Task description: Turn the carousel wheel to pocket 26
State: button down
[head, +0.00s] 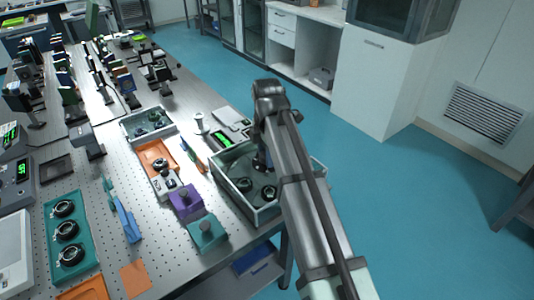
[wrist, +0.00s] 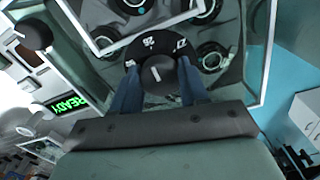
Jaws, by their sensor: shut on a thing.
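The carousel wheel's black disc (wrist: 165,45) shows in the wrist view with white numerals near its rim. One looks like 26, but it is small and tilted. A dark round knob (wrist: 157,74) with a white mark stands at the disc's centre. My gripper (wrist: 157,88) has its two blue fingers on either side of the knob and is shut on it. In the head view my gripper (head: 262,158) reaches down into the clear-walled carousel box (head: 236,215). My arm hides part of the box and most of the wheel there.
Black ring-shaped parts (head: 243,184) lie inside the box. Left of it on the perforated table (head: 110,160) are an orange tray (head: 153,151), purple (head: 185,200) and teal (head: 207,233) blocks. Floor is free at right.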

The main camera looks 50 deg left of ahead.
jog(key=shift+s, duration=0.1)
dwell(0.5)
jog(key=c, duration=0.6)
grip_release()
notch_tip(320, 180, up, 14)
jog(key=shift+f, duration=0.1)
dwell(0.5)
